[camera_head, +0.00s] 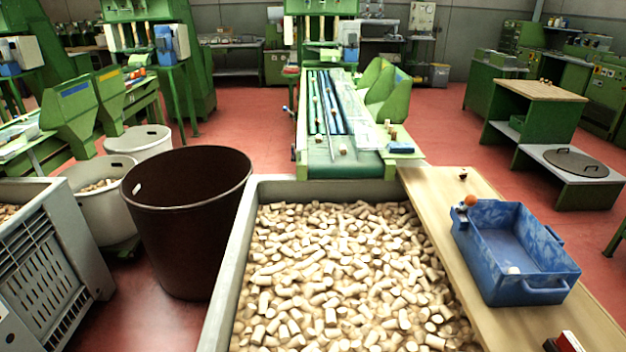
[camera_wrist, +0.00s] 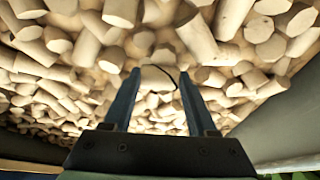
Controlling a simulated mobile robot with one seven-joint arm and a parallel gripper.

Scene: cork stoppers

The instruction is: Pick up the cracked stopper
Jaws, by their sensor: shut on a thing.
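My gripper (camera_wrist: 159,76) shows in the wrist view, with its two dark fingers reaching up from the bottom over a mass of cork stoppers. It is shut on a pale stopper (camera_wrist: 154,79) between the fingertips. A thin dark curved line, like a crack, shows at this stopper's right side. Other stoppers lie close around it, and I cannot tell whether it touches them. In the head view my gripper is not seen, and I cannot pick out the cracked stopper there.
A large grey bin (camera_head: 228,270) full of loose stoppers fills the lower middle. A wooden board (camera_head: 437,205) runs along its right side, carrying a blue tray (camera_head: 555,290) with a small pale thing inside. A tall dark brown tub (camera_head: 185,235) stands left. A green conveyor (camera_head: 345,168) is behind.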

